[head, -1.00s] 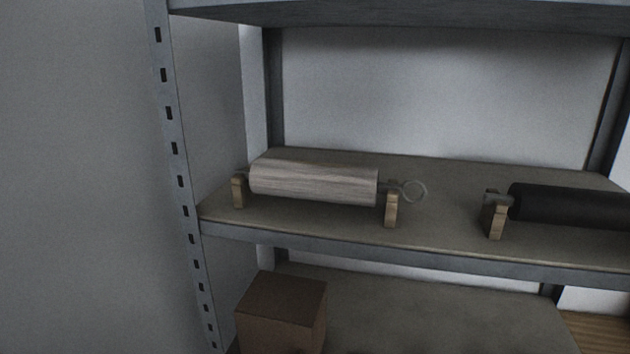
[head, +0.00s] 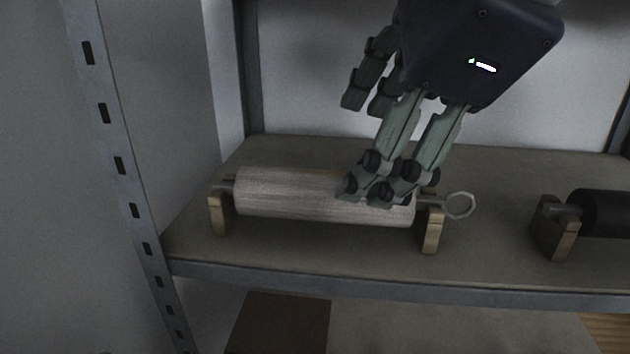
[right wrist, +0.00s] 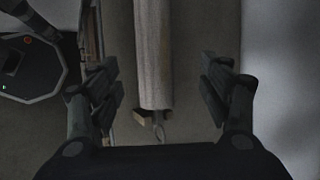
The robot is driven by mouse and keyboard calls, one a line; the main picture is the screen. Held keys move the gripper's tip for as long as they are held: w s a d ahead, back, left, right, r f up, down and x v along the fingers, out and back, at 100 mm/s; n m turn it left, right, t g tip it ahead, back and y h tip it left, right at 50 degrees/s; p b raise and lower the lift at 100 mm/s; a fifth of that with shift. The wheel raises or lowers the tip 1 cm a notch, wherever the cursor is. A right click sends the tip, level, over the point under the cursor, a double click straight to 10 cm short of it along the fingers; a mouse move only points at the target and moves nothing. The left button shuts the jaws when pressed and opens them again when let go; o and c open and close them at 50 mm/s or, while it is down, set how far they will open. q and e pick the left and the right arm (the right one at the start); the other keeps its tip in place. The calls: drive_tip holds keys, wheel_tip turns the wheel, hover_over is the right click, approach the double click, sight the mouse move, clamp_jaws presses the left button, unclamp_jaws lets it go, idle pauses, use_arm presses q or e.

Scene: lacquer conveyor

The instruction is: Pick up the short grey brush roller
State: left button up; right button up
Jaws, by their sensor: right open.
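The short grey brush roller (head: 285,195) lies level across two small wooden blocks on the middle shelf. A metal ring (head: 460,205) is on its right end. My right gripper (head: 362,150) comes down from the top right. It is open and empty, and its nearer fingers hide part of the roller's right half. In the right wrist view the roller (right wrist: 154,55) runs between the spread fingers of the gripper (right wrist: 160,88), with a gap on both sides. I see no finger clearly touching it. My left gripper is not in view.
A black roller (head: 605,212) rests on a wooden block (head: 555,235) to the right on the same shelf. A slotted metal post (head: 120,165) stands at the left. A brown box (head: 278,325) is on the shelf below. Bare shelf surface lies between the rollers.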

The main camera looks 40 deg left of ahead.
sight(287, 191)
drive_tip(key=p+x, duration=0.1)
drive_tip(key=x, duration=0.1)
drive_tip(key=p+x, duration=0.1)
drive_tip(key=x, duration=0.2)
drive_tip(key=p+x, duration=0.1)
drive_tip(key=x, duration=0.2)
drive_tip(key=shift+s+d+f, duration=0.1)
drive_tip(key=shift+d+f, duration=0.25)
drive_tip(key=shift+a+f, duration=0.2)
drive_tip(key=shift+f, duration=0.15)
drive_tip(key=shift+a+f, duration=0.1)
drive_tip(key=shift+c, duration=0.2)
drive_tip(key=c, duration=1.3)
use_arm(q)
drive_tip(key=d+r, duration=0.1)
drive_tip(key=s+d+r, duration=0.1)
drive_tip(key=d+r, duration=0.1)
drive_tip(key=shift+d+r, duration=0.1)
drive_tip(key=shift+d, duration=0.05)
